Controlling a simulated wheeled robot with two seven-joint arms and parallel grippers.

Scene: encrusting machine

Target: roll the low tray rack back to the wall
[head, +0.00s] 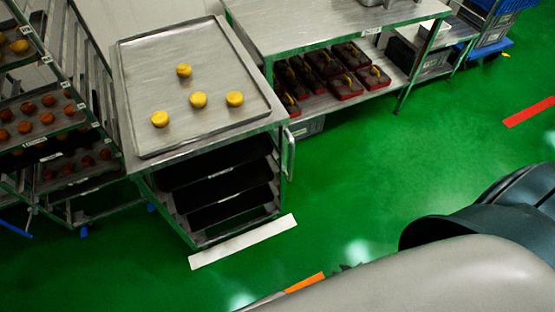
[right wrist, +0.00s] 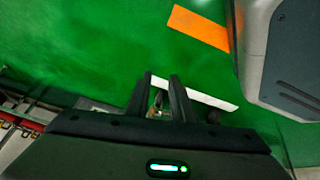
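The low tray rack (head: 277,119) is a metal frame on the floor, left of the steel table. A large tray (head: 150,70) on its top holds several yellow dough pieces (head: 198,99). Dark trays (head: 225,183) fill the slots below. A vertical handle (head: 290,152) stands at its right front corner, with no gripper on it. The rack's far end is near the pale wall (head: 150,14). My right gripper (right wrist: 160,82) shows in the right wrist view with its fingers apart, seemingly empty, above the floor. My left gripper is not in view.
A tall rack (head: 92,75) with trays of brown and yellow pieces stands close on the left. The steel table (head: 320,20) with red boxes (head: 345,86) below is on the right. A white floor strip (head: 243,242) lies before the low rack. Green floor (head: 400,165) is clear.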

